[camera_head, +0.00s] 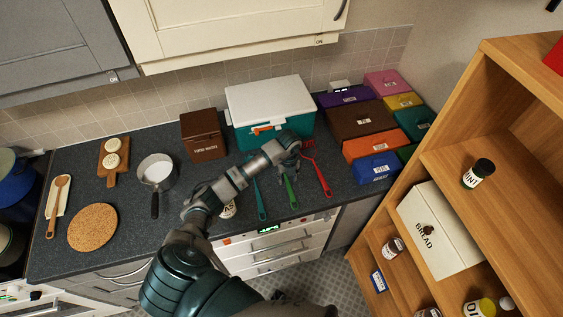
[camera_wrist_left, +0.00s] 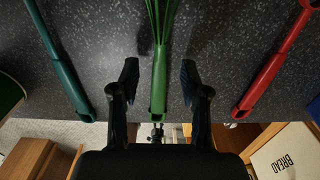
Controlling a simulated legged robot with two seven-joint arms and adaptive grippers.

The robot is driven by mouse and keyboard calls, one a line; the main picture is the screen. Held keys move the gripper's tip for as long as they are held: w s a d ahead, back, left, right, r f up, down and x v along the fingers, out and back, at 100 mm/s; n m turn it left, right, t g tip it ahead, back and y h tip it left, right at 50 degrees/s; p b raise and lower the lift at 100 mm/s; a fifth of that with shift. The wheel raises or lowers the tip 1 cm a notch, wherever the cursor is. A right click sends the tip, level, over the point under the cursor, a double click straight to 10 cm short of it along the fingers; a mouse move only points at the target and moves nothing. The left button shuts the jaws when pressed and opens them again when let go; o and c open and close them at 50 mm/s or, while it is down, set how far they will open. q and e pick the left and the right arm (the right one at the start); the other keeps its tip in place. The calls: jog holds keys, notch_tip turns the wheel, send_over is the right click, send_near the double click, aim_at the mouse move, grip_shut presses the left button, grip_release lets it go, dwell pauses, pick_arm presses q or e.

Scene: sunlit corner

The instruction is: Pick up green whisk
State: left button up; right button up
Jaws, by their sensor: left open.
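The green whisk (camera_head: 291,193) lies on the dark counter, its handle toward the front edge. My left gripper (camera_head: 289,160) is over its far part and hides it in the head view. In the left wrist view the green whisk (camera_wrist_left: 160,65) runs up the middle, wires at the top and handle below. The open fingers of my left gripper (camera_wrist_left: 159,82) stand on either side of the handle, with a gap on both sides. I cannot tell the exact height between fingers and counter. My right gripper is not in view.
A teal utensil (camera_head: 261,202) lies left of the whisk and a red one (camera_head: 321,176) right of it. A teal box with a white lid (camera_head: 270,97) stands behind. Coloured boxes (camera_head: 376,147) stand to the right, beside a wooden shelf (camera_head: 480,150).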

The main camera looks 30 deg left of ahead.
pick_arm(q)
jog(key=shift+d+f, duration=0.15)
jog(key=shift+f, duration=0.7)
jog(key=shift+a, duration=0.35)
grip_shut()
